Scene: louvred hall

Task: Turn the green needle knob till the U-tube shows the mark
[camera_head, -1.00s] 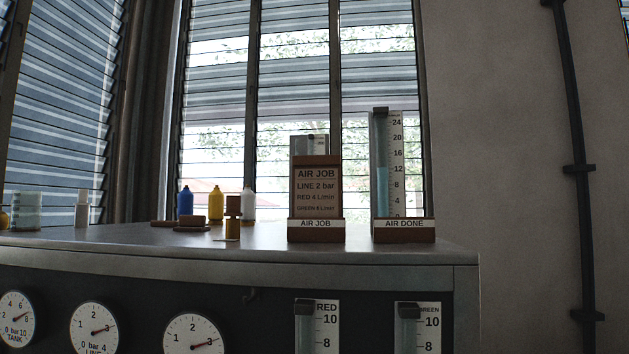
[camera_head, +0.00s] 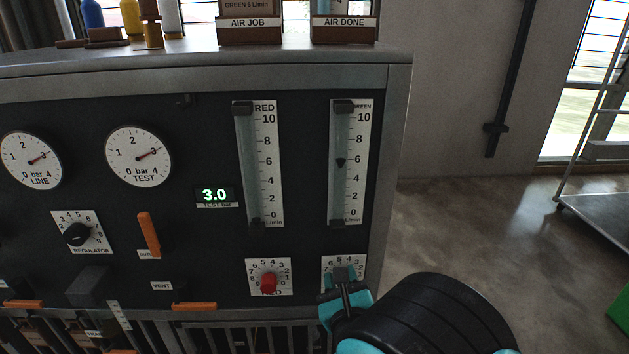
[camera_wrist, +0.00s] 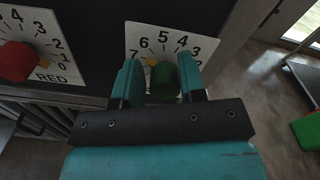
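The green needle knob (camera_wrist: 164,80) sits on its white numbered dial (camera_wrist: 135,33) in the wrist view. My gripper (camera_wrist: 162,84) has one teal finger on each side of it. The right finger looks against the knob; a thin dark gap seems to show at the left, so the grip is unclear. In the head view my gripper (camera_head: 343,287) covers most of this dial. Above it, the GREEN flow tube (camera_head: 343,190) has a dark float (camera_head: 340,162) near 6. I cannot make out a U-tube or its mark; the AIR DONE stand (camera_head: 344,30) is cut off above.
The red knob (camera_head: 268,283) is close left of my gripper; the RED tube (camera_head: 247,170) shows its float near 0. The TEST display (camera_head: 214,195) reads 3.0. An orange lever (camera_head: 149,234) sticks out farther left. Open floor (camera_head: 460,230) lies right of the panel.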

